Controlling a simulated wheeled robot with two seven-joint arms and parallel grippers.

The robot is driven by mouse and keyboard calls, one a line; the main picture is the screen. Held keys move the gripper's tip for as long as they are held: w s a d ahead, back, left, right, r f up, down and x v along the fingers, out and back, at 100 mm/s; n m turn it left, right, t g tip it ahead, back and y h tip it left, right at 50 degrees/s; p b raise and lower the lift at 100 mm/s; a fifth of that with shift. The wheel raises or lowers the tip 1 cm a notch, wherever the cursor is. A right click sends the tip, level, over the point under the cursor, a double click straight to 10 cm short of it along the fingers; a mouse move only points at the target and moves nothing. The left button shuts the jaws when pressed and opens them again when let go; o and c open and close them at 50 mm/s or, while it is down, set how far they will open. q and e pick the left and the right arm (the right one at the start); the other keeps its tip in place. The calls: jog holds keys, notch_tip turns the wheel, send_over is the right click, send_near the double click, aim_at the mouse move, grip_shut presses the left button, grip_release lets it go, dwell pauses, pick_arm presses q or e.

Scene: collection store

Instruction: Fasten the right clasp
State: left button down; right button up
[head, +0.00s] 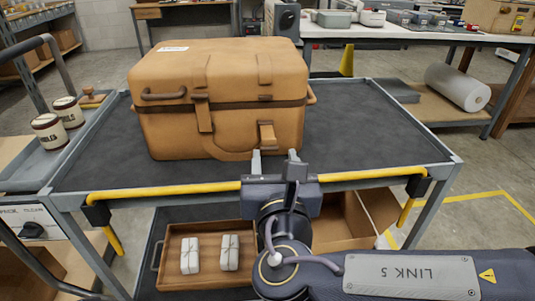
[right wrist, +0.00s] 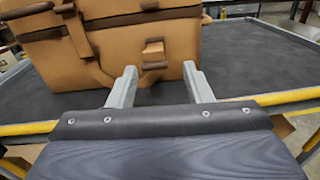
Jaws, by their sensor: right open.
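A tan case (head: 225,90) with a dark band at its lid seam stands shut on the cart's top. Its right clasp (head: 266,136) sits low on the front, below the seam, apart from the strap (head: 264,70) on the lid above. It also shows in the right wrist view (right wrist: 153,50). The left clasp (head: 203,115) spans the seam. My right gripper (head: 275,160) is open and empty in front of the right clasp; in the right wrist view its fingers (right wrist: 160,70) stand either side below the clasp. Contact cannot be told. My left gripper is not in view.
The cart's dark top (head: 370,130) is clear right of the case. A yellow rail (head: 160,191) runs along its front edge. Below are a tray (head: 207,273) with two white bundles and an open carton (head: 350,220). Two labelled tins (head: 50,132) stand at the left.

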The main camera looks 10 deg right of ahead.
aim_at(267, 134)
jog(key=shift+w+a+f+n, duration=0.1)
jog(key=shift+w+a+n, duration=0.25)
jog(key=shift+w, duration=0.5)
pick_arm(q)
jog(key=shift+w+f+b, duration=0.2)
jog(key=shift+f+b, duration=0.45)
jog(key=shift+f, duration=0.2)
pick_arm(e)
jog(key=w, duration=0.6)
jog(key=shift+w+d, duration=0.2)
jog(key=shift+w, duration=0.1)
